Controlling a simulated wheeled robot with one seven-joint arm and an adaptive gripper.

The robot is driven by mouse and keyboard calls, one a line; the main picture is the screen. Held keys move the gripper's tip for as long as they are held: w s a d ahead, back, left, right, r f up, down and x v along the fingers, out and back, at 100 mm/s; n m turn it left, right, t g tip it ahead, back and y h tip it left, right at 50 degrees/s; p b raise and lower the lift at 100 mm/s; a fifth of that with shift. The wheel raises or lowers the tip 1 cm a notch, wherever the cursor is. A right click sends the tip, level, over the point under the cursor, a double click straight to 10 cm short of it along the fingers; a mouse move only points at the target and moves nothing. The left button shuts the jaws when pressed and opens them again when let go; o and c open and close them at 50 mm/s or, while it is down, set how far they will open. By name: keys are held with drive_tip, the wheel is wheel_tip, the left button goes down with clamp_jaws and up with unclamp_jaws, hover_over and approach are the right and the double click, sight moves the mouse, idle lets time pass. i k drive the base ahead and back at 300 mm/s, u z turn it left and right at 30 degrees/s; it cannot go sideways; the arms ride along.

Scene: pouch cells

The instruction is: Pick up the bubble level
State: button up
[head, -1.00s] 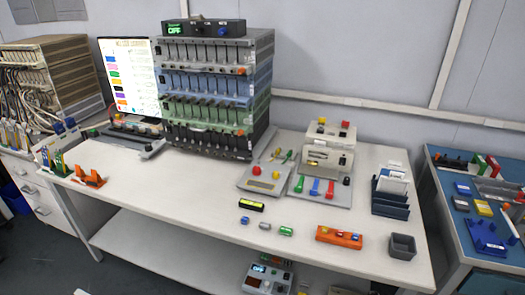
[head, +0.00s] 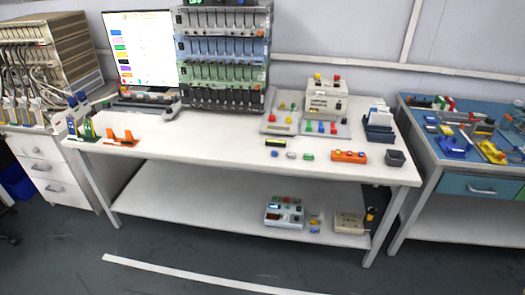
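A small black bar with a yellow face (head: 276,142), which looks like the bubble level, lies flat on the white workbench (head: 205,140), near the middle of its front part. Its fine markings are too small to read. A blue piece (head: 278,154), a grey piece (head: 291,155) and a green piece (head: 308,156) lie just in front of it, apart from it. My gripper is not in the head view.
A tall cell rack (head: 224,72) and two small fixtures stand behind. The bench's left front is mostly clear. Its lower shelf (head: 190,192) holds devices. Open floor (head: 190,245) lies in front.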

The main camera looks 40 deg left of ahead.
sight(268, 143)
drive_tip(key=u, duration=1.6)
drive_tip(key=i, duration=0.45)
drive_tip(key=z, duration=0.1)
